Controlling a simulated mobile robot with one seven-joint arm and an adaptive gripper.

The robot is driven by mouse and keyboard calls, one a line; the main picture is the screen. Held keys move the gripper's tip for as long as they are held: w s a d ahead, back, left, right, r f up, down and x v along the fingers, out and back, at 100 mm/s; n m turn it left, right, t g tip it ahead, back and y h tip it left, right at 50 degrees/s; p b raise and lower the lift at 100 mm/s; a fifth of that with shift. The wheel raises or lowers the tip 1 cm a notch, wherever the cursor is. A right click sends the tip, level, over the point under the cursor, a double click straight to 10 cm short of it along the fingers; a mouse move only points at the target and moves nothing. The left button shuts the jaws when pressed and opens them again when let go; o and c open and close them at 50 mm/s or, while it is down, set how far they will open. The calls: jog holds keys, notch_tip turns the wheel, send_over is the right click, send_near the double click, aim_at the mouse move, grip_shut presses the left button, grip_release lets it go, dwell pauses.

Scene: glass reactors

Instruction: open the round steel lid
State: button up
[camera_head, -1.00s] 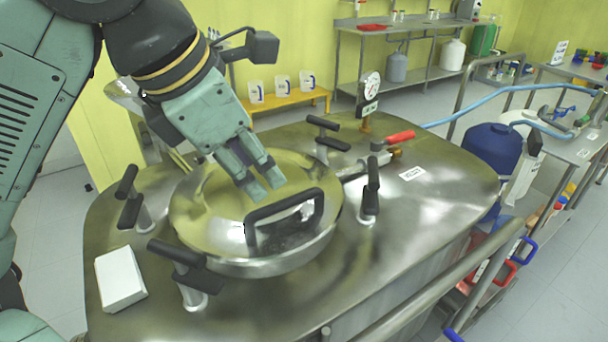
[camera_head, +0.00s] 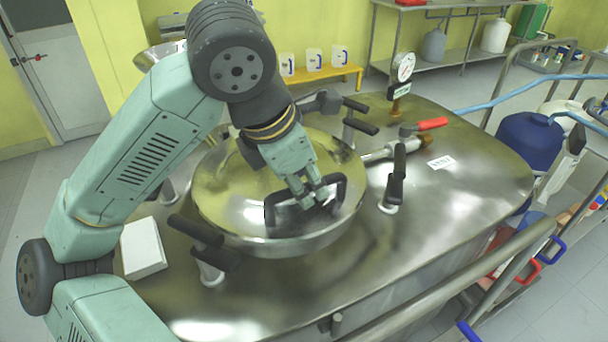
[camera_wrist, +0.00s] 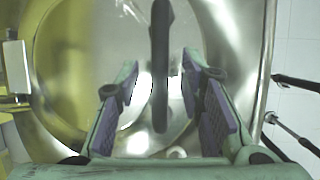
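The round steel lid (camera_head: 235,205) lies flat on the steel vessel top, with a black bar handle (camera_head: 271,212) standing on its front right part. My gripper (camera_head: 314,200) is at the handle, pointing down. In the wrist view my gripper (camera_wrist: 160,100) is open, with one finger on each side of the handle (camera_wrist: 160,60). Gaps show between the handle and both finger pads. Black-handled clamps stand around the lid, including one at the front left (camera_head: 205,245), one at the right (camera_head: 394,180) and one at the back right (camera_head: 355,118).
A white box (camera_head: 143,248) sits left of the lid. A red-handled valve (camera_head: 420,127) and a pressure gauge (camera_head: 402,68) stand behind right. A steel rail (camera_head: 470,268) runs along the front right.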

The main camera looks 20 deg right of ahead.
jog(key=shift+d+f, duration=0.1)
jog(key=shift+f, duration=0.1)
grip_shut()
dwell(0.4)
dwell(0.4)
